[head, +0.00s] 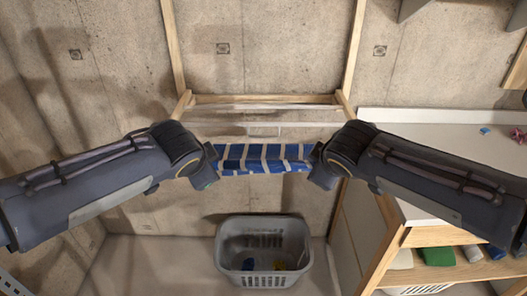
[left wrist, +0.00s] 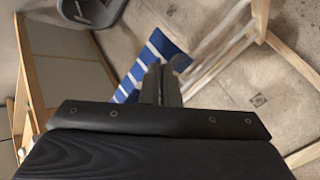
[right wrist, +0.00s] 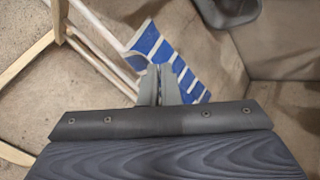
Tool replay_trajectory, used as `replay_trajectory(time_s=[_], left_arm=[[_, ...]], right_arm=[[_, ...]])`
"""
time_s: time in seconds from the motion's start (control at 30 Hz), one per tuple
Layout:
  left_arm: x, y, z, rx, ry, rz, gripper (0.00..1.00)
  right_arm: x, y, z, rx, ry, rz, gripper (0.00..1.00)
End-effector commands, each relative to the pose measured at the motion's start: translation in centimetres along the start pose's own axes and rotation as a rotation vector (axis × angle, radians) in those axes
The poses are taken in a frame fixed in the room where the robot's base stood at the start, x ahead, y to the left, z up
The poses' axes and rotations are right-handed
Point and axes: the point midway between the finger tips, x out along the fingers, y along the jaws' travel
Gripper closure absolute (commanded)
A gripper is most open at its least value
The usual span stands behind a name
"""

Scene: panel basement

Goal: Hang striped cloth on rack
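A blue cloth with white stripes (head: 264,158) is stretched between my two grippers in the head view, in front of the wooden rack. My left gripper (head: 212,165) is at its left end, and in the left wrist view the fingers (left wrist: 161,85) look closed together on the cloth (left wrist: 150,62). My right gripper (head: 318,162) is at its right end, and in the right wrist view the fingers (right wrist: 156,85) look closed on the cloth (right wrist: 170,65). The rack (head: 265,99) has a wooden frame with pale rails (head: 265,124) just behind the cloth. Whether the cloth touches a rail is unclear.
A grey laundry basket (head: 263,252) with blue and yellow items inside stands on the floor below. A white-topped wooden unit (head: 440,140) stands at the right, with folded cloths on its shelf. A bare concrete wall (head: 280,50) is behind the rack.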

Motion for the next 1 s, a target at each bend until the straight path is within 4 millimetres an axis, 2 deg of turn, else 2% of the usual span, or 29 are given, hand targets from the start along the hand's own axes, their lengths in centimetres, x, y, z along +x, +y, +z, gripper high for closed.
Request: replay_trajectory(time_s=[0.2,0.5,1.0], left_arm=[[0.04,-0.14,0.22,-0.002,-0.006,-0.002,1.0],[0.01,-0.06,0.09,-0.001,-0.003,-0.001,0.64],[-0.01,-0.01,0.01,0.0,0.0,0.0,0.64]], right_arm=[[0.03,0.15,0.21,0.002,-0.006,0.002,1.0],[0.01,0.07,0.09,0.001,-0.003,0.001,0.64],[-0.01,0.01,0.01,0.0,-0.001,0.0,0.64]])
